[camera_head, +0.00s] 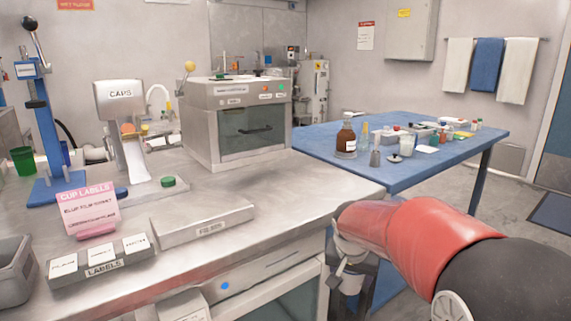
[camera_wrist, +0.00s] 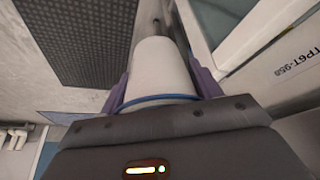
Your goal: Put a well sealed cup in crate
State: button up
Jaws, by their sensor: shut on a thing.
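In the wrist view, my gripper (camera_wrist: 163,88) has its purple fingers shut on a white tapered cup (camera_wrist: 165,65). A blue ring shows around the cup near the gripper. Whether the cup is sealed cannot be told from this view. In the head view, my red and black arm reaches down beside the right end of the metal counter, and the fingers are not clearly visible. A green cup (camera_head: 22,160) stands on the counter at the far left. A grey open bin (camera_head: 14,262) is cut off at the left edge; I cannot tell whether it is the crate.
The metal counter (camera_head: 290,190) holds a caps dispenser (camera_head: 120,105), a blue press (camera_head: 46,125), a label box (camera_head: 100,270) and an oven-like machine (camera_head: 235,120). A blue table (camera_head: 400,175) with bottles stands behind. The wrist view shows a dark textured mat (camera_wrist: 95,40) and a white lettered object (camera_wrist: 265,45).

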notch_tip(320, 180, down, 18)
jog(key=s+n+y, duration=0.1)
jog(key=n, duration=0.3)
jog(key=shift+s+f+n+t+y, duration=0.15)
jog(key=shift+n+t+y, duration=0.15)
jog(key=shift+y, duration=0.1)
jog(key=shift+s, duration=0.1)
